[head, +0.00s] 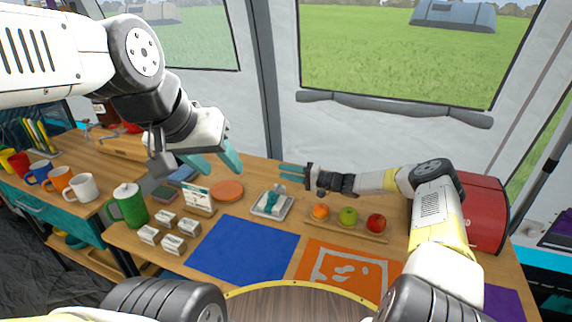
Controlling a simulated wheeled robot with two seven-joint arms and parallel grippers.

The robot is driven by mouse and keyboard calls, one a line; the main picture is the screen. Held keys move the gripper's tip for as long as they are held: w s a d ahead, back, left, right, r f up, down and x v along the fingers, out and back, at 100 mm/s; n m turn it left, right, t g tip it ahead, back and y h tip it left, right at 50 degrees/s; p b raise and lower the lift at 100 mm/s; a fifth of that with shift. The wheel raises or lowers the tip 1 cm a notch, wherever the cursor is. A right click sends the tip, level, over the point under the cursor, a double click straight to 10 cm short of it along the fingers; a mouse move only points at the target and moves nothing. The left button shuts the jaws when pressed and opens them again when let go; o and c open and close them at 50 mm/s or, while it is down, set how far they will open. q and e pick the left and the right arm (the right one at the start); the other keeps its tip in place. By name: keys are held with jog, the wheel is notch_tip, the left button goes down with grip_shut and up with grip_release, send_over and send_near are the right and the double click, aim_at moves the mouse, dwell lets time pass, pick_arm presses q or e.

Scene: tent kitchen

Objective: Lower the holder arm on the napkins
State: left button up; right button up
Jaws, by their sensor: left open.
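The napkin holder (271,208) stands on the wooden table, a small light tray with white napkins. Its teal arm (273,198) shows over the middle of the napkins; at this size I cannot tell whether it touches them. My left gripper (212,163) is open and empty, in the air to the upper left of the holder and apart from it. My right gripper (291,172) is open and empty. Its fingers point left, and it shows above and slightly right of the holder, apart from it.
A wooden tray (375,239) with an orange, a green apple and a red apple lies right of the holder. An orange round mat (243,189), a menu stand (199,200), a green pot (129,206) and small white boxes are left. Blue (240,249) and orange (340,270) mats lie in front.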

jog(key=v, duration=0.6)
jog(key=shift+d, duration=0.3)
jog(key=shift+s, duration=0.1)
jog(key=s+a+r+n+g+h, duration=0.1)
jog(key=s+r+n+g+h, duration=0.65)
jog(key=s+r, duration=0.95)
jog(key=s+d+r+m+t+h, duration=0.2)
jog(key=s+d+r, duration=0.2)
jog(key=s, duration=0.4)
jog(key=s+d+r+m+t+h, duration=0.2)
jog(key=s+d+r+t+h, duration=0.1)
jog(key=s, duration=0.5)
jog(key=s+d+r+m+t+h, duration=0.2)
jog(key=s+d+r+t, duration=0.1)
jog(key=s+d+r, duration=0.2)
jog(key=s+r, duration=0.2)
jog(key=s, duration=0.1)
jog(key=shift+s+d+r, duration=0.2)
jog(key=shift+d+r, duration=0.1)
jog(key=shift+d, duration=0.05)
